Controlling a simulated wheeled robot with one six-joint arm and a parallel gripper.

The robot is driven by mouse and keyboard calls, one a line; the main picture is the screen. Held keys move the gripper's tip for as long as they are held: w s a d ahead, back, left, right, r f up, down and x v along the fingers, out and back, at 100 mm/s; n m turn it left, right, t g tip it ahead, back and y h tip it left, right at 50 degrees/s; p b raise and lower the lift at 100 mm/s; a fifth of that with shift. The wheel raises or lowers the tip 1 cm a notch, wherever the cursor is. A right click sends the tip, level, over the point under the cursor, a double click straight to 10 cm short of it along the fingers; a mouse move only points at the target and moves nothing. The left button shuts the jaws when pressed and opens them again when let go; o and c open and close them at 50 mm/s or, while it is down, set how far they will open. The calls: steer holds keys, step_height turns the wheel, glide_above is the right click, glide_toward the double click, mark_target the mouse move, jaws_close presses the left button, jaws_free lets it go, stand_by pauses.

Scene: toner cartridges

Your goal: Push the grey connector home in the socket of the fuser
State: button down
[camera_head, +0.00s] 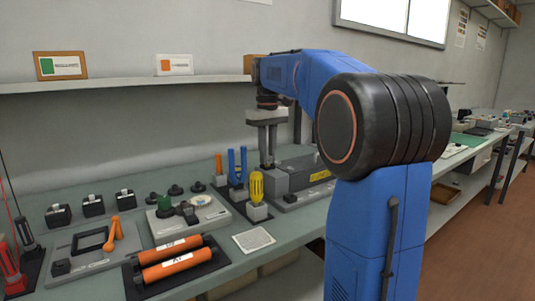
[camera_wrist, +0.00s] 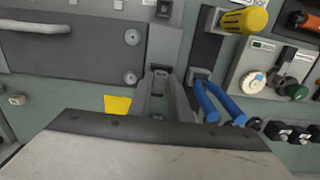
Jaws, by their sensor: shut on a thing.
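The fuser is a long dark grey block (camera_head: 302,162) on a lighter grey base, right of my gripper in the head view. In the wrist view its body (camera_wrist: 75,50) fills the upper left, with a bar handle and round fasteners. My gripper (camera_head: 267,162) points down at the fuser's left end. Its fingers (camera_wrist: 161,80) are close together, shut on a small grey piece at their tips, which I take as the grey connector (camera_wrist: 160,70). The fingers mostly hide it. I cannot make out the socket or how far the connector sits in it.
A tool stand beside the fuser holds blue-handled pliers (camera_head: 237,165) and a yellow-handled screwdriver (camera_head: 256,187), close to my gripper. Orange cartridges (camera_head: 176,258) lie on a dark tray farther left. A shelf (camera_head: 120,85) runs along the wall behind.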

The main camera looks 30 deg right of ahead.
steer(key=shift+f, duration=0.2)
steer(key=c, duration=1.6)
jaws_free()
steer(key=shift+o, duration=0.2)
step_height(320, 180, up, 17)
steer(key=shift+r, duration=0.2)
